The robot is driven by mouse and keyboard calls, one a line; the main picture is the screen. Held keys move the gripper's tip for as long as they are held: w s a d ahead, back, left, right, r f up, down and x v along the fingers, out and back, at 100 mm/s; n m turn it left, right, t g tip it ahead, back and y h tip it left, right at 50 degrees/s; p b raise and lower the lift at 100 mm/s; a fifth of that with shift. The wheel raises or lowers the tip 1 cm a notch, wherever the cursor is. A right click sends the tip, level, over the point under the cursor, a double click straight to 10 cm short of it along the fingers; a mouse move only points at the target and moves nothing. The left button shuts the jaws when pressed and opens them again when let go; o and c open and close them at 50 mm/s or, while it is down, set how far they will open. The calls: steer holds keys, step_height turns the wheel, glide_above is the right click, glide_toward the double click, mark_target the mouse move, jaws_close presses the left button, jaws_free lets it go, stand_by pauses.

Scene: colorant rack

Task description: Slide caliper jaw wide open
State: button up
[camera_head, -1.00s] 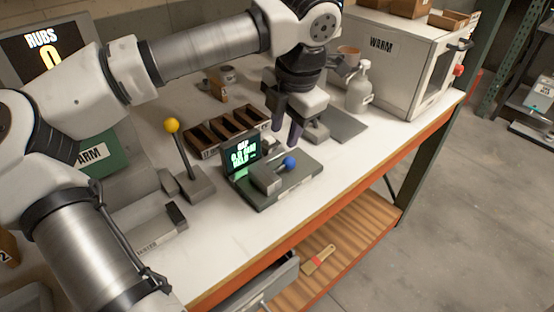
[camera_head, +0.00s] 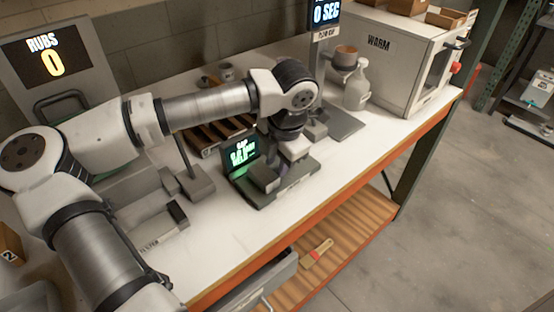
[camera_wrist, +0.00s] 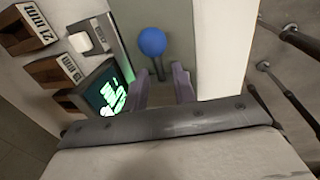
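The caliper is a dark grey bench device (camera_head: 290,186) with a small lit screen (camera_head: 241,153); its reading is too blurred to read. A grey block (camera_head: 264,177) sits on its base in front of the screen. Its blue ball knob (camera_wrist: 152,42) on a thin stem shows in the wrist view and is hidden behind my gripper in the head view. My gripper (camera_wrist: 162,70) is open and empty, its two fingers apart. The knob appears just beyond the fingertips, slightly left of their middle. I cannot tell its exact height against the fingers.
A brown compartment rack (camera_head: 212,132) stands close behind the caliper. A grey stand with a lever (camera_head: 194,181) is at its left. A spray bottle (camera_head: 357,90) and the WARM oven (camera_head: 395,60) are at the back right. The bench front (camera_head: 330,165) is clear.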

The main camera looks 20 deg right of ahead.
jaws_close()
steer(key=shift+w+d+f+b, duration=0.1)
steer(key=shift+d+b, duration=0.15)
steer(key=shift+b, duration=0.1)
steer(key=d+b, duration=0.1)
steer(key=w+d+b, duration=0.1)
steer(key=d, duration=0.1)
steer(key=d+b, duration=0.1)
steer(key=shift+w+d, duration=0.35)
steer(key=shift+w+d+r, duration=0.1)
steer(key=shift+r, duration=0.1)
steer(key=shift+o, duration=0.9)
jaws_free()
steer(key=shift+d, duration=0.15)
